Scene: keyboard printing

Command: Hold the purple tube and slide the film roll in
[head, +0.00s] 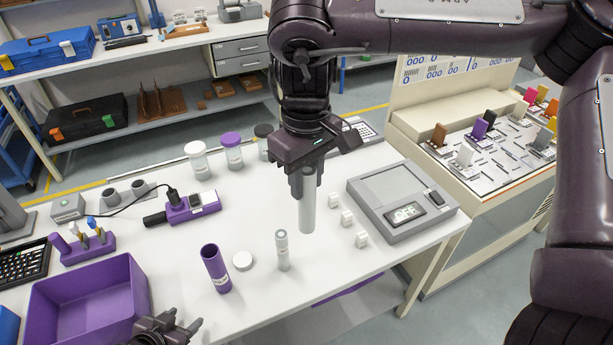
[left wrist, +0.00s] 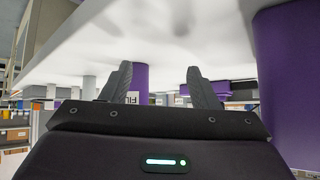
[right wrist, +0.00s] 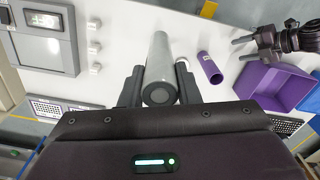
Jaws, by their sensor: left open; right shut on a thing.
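The purple tube (head: 216,270) stands open-topped and upright on the white table. It also shows in the left wrist view (left wrist: 138,82), beyond the fingers, and in the right wrist view (right wrist: 210,67). My left gripper (head: 185,321) is open and empty at the table's front, beside the purple bin and short of the tube. My right gripper (head: 305,178) is shut on a pale grey roll, apparently the film roll (head: 307,212), held with its long axis near vertical, behind and right of the tube. The roll also shows in the right wrist view (right wrist: 160,62).
A purple bin (head: 60,287) stands left. A scale (head: 402,199) and small white blocks (head: 347,217) are at right. Jars (head: 197,160) stand behind.

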